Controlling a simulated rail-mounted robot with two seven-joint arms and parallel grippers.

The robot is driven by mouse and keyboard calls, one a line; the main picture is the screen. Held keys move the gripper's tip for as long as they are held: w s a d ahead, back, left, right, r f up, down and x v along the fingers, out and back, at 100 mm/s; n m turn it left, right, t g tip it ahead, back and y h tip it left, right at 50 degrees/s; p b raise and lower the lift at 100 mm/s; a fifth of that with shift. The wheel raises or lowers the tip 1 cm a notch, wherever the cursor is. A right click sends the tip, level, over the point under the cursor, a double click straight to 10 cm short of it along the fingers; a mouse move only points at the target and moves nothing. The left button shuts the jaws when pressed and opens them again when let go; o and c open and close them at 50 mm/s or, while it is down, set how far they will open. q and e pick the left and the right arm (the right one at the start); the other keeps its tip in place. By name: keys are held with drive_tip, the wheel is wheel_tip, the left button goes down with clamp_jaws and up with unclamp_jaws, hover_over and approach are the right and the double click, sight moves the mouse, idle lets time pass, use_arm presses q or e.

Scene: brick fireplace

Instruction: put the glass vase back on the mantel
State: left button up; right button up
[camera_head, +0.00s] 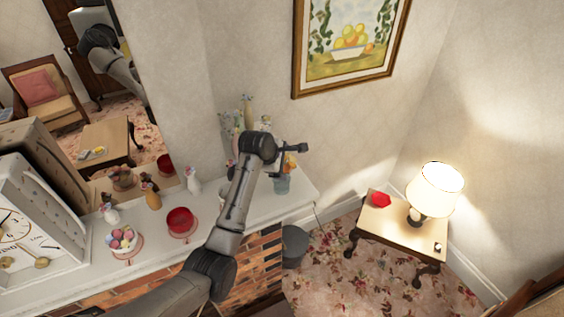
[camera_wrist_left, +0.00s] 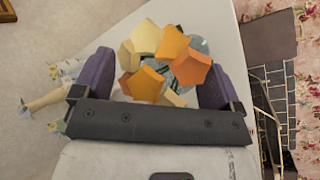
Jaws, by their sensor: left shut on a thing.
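The glass vase (camera_head: 282,184) is a bluish clear vessel holding orange and yellow flowers. In the head view it is at the right end of the white mantel (camera_head: 250,213); I cannot tell whether its base touches the surface. My left gripper (camera_head: 288,163) is shut on it, above the mantel. In the left wrist view the orange flowers (camera_wrist_left: 165,60) fill the space between the purple fingers of the gripper (camera_wrist_left: 156,84), and hide most of the vase (camera_wrist_left: 201,46). My right gripper is not in view.
A tall vase (camera_head: 249,112) and other small ornaments stand behind my left arm. A red bowl (camera_head: 180,220), a white vase (camera_head: 193,181) and a clock (camera_head: 30,235) are farther left on the mantel. A side table (camera_head: 392,228) with a lit lamp (camera_head: 435,190) stands right. A framed picture (camera_head: 350,45) hangs above.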

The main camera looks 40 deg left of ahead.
use_arm(q)
drive_tip(key=o, duration=0.8)
drive_tip(key=shift+f, duration=0.1)
drive_tip(key=d+b+v, duration=0.1)
drive_tip(key=b+v, duration=0.3)
drive_tip(key=v, duration=0.7)
drive_tip(key=s+d+f+m+g+y, duration=0.1)
drive_tip(key=s+d+f+m, duration=0.4)
drive_tip(key=f, duration=0.5)
drive_tip(key=s+d+f+m+g+y, duration=0.1)
drive_tip(key=s+d+f+m, duration=0.1)
drive_tip(key=s+f+m, duration=0.55)
drive_tip(key=s+d+f+m, duration=0.3)
drive_tip(key=s+d+m, duration=0.1)
drive_tip(key=s, duration=0.4)
drive_tip(key=s+d+f+m+g+h, duration=0.1)
drive_tip(key=s+d+f+m, duration=0.3)
drive_tip(key=s, duration=0.4)
drive_tip(key=s+d+f+m, duration=0.4)
drive_tip(key=s, duration=0.5)
drive_tip(key=shift+s+f+g+h, duration=0.1)
drive_tip(key=shift+f+g+h, duration=0.2)
drive_tip(key=shift+g, duration=0.1)
